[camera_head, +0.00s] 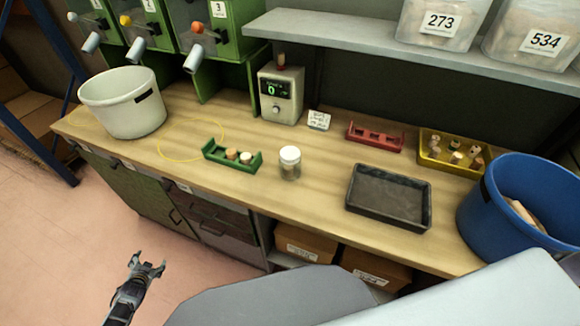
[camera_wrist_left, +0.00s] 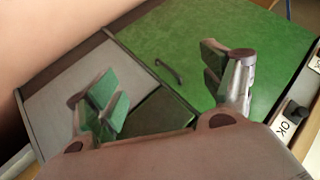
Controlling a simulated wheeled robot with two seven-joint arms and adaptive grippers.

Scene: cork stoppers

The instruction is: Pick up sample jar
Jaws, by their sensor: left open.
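The sample jar (camera_head: 290,163) is a small clear jar with a white lid. It stands upright near the middle of the wooden counter in the head view, with something brownish inside. My left gripper (camera_head: 148,266) is open and empty, low in front of the counter and well to the left of the jar. In the left wrist view the left gripper's two fingers (camera_wrist_left: 165,90) are spread apart, with green cabinet fronts beyond them. The jar does not show in the left wrist view. My right gripper is not in view.
Around the jar on the counter (camera_head: 320,220) are a green rack (camera_head: 216,153) with corks, a dark tray (camera_head: 428,208), a red rack (camera_head: 375,137), a yellow tray (camera_head: 431,165), a meter (camera_head: 281,95), a white bucket (camera_head: 122,108) and a blue bin (camera_head: 490,215). Bare wood lies before the jar.

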